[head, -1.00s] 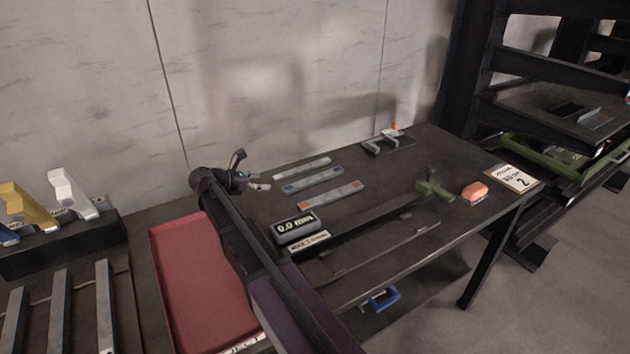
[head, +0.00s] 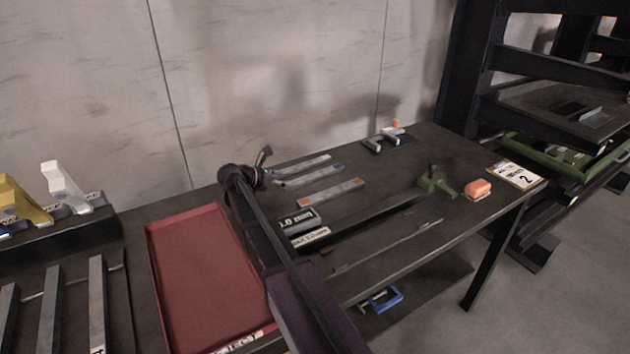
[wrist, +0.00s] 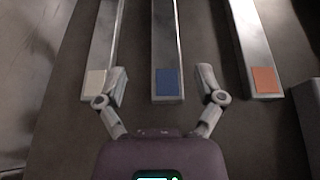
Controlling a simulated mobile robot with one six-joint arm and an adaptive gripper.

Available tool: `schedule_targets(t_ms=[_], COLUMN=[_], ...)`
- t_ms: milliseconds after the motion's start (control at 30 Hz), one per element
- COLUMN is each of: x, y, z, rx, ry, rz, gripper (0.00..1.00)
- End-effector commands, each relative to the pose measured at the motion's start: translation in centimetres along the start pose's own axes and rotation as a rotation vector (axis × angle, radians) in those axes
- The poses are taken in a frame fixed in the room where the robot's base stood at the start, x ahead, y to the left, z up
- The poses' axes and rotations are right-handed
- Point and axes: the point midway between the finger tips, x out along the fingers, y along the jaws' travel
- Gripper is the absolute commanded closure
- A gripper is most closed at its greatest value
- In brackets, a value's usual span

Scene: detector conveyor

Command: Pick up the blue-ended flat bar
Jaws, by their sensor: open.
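The blue-ended flat bar (wrist: 167,45) lies on the dark table between two other bars, its blue end nearest my gripper in the wrist view. My gripper (wrist: 161,82) is open and empty, with one finger on each side of the blue end. The left fingertip overlaps the white-ended bar in the picture; I cannot tell if they touch. In the head view the blue-ended bar (head: 312,177) shows its far part, and my wrist hides its near end. My gripper (head: 264,160) is mostly hidden there too.
The white-ended bar (wrist: 103,40) lies to the left and the orange-ended bar (wrist: 252,45) to the right. A gauge (head: 299,221) and an empty red tray (head: 195,280) are nearby.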

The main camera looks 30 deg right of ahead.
Motion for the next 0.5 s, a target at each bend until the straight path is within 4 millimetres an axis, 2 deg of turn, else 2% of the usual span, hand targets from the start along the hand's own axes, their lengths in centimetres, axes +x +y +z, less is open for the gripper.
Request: schedule_targets(t_ms=[500], x=[0.83], y=[-0.16], z=[-0.12], rx=[0.001], ry=[0.000], rz=[-0.001], gripper=[0.13])
